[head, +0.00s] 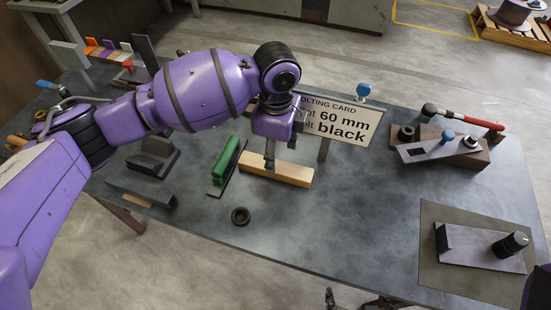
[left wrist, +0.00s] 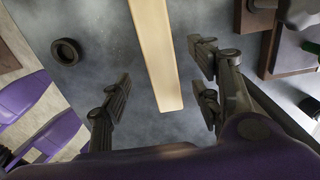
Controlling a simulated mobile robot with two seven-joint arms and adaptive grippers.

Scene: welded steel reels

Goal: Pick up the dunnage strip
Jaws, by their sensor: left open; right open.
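The dunnage strip, a pale wooden bar (head: 292,174), lies on the dark steel table near its middle. In the left wrist view the strip (left wrist: 157,45) runs down from the top edge, its near end between the finger pads. My left gripper (head: 269,160) is over the strip, pointing down, and hides part of its left half. In the left wrist view this gripper (left wrist: 160,95) is open, with a gap on both sides of the strip and nothing held. My right gripper (head: 352,300) shows only as dark fingers at the bottom edge, apart from the strip.
A green-handled tool (head: 226,158) lies close left of the strip. A black ring (head: 240,216) is in front. A card stand (head: 345,122) rises behind. Dark brackets (head: 152,157) stand left; a hammer (head: 465,117) and steel parts lie right. The table's front middle is clear.

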